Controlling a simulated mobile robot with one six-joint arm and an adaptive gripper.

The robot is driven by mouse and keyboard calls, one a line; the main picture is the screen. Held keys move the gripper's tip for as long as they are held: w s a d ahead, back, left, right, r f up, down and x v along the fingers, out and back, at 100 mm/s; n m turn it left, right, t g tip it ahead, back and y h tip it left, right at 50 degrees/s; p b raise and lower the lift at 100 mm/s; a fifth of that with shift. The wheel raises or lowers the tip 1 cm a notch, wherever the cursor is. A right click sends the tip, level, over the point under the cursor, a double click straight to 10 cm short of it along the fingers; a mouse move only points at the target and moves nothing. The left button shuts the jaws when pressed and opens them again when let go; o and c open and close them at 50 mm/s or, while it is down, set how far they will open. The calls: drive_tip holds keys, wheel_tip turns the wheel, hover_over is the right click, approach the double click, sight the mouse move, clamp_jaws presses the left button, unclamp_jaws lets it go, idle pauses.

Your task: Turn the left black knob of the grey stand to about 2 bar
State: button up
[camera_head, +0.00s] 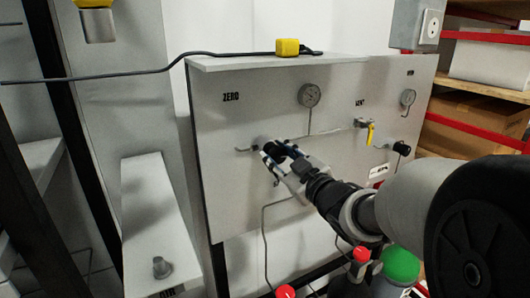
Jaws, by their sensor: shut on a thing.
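The grey stand (230,190) is an upright panel with the label ZERO at its upper left. My gripper (267,150) is at the left black knob (265,141) below that label, with its fingers shut on it. The fingers and wrist hide most of the knob. A round gauge (309,95) sits above and to the right of it, on a thin pipe. Its needle is too small to read. A second black knob (401,148) is at the right of the panel, under a smaller gauge (408,97).
A valve with a yellow handle (370,134) sits between the knobs. A yellow block (287,47) and a black cable (150,71) lie along the stand's top. Red caps (285,292) and a green-topped cylinder (400,265) stand below. Shelves with boxes (475,95) are at the right.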

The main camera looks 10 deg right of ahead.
drive_tip(key=m+p, duration=0.2)
drive_tip(key=m, duration=0.3)
drive_tip(key=shift+r+m, duration=0.15)
drive_tip(key=shift+m, duration=0.15)
drive_tip(key=m+p, duration=0.2)
drive_tip(key=m, duration=0.3)
drive_tip(key=shift+m+p, duration=0.3)
drive_tip(key=shift+p, duration=0.1)
drive_tip(key=o, duration=1.1)
drive_tip(key=shift+c, duration=0.2)
drive_tip(key=v, duration=1.2)
